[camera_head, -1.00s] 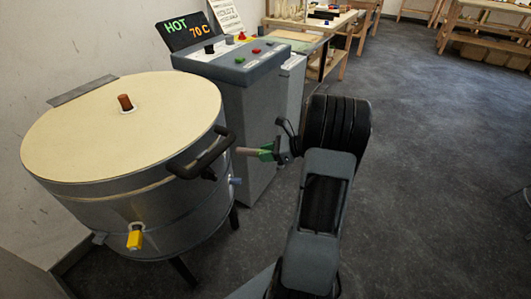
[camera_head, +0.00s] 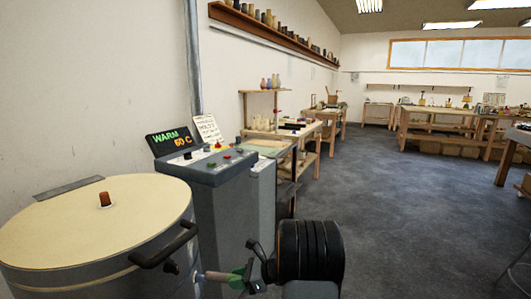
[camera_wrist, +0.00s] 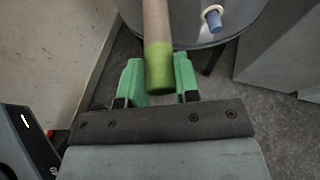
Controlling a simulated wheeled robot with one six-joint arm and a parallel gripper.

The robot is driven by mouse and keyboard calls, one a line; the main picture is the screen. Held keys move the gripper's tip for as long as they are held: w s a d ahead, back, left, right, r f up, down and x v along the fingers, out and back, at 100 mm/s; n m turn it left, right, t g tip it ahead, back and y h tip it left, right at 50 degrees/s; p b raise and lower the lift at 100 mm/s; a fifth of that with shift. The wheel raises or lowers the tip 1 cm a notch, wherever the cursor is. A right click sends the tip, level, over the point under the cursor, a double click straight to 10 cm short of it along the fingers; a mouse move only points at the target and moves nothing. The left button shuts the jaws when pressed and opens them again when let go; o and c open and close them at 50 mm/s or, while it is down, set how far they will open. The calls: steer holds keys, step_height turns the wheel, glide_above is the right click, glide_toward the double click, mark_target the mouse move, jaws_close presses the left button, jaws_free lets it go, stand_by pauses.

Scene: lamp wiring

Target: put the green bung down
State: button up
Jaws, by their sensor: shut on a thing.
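The green bung is a pale tan peg with a green end; it shows in the wrist view (camera_wrist: 158,66) between the green fingers of my gripper (camera_wrist: 158,82). The gripper is shut on its green end, and the tan part points away from my wrist. In the head view, the bung (camera_head: 215,276) sticks out leftward from my gripper (camera_head: 238,279), held in the air beside the round kiln (camera_head: 95,225). Its far tip lies close to the kiln's side in the picture; I cannot tell if they touch.
A brown bung (camera_head: 105,199) stands in the kiln lid, and a blue bung (camera_wrist: 213,19) sits in its side. A control box (camera_head: 205,165) reads "WARM 60 C". A wooden bench (camera_head: 290,132) stands behind it. Open floor (camera_head: 400,210) lies to the right.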

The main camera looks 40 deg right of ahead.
steer(key=w+a+n+g+y+p, duration=0.1)
steer(key=w+a+p, duration=0.15)
steer(key=a, duration=0.85)
steer(key=s+a+r+p, duration=0.2)
steer(key=a+r+p, duration=0.1)
steer(key=p, duration=1.3)
steer(key=shift+s+a+r+n+g, duration=0.2)
steer(key=shift+a+r+n+g, duration=0.1)
steer(key=shift+r, duration=0.5)
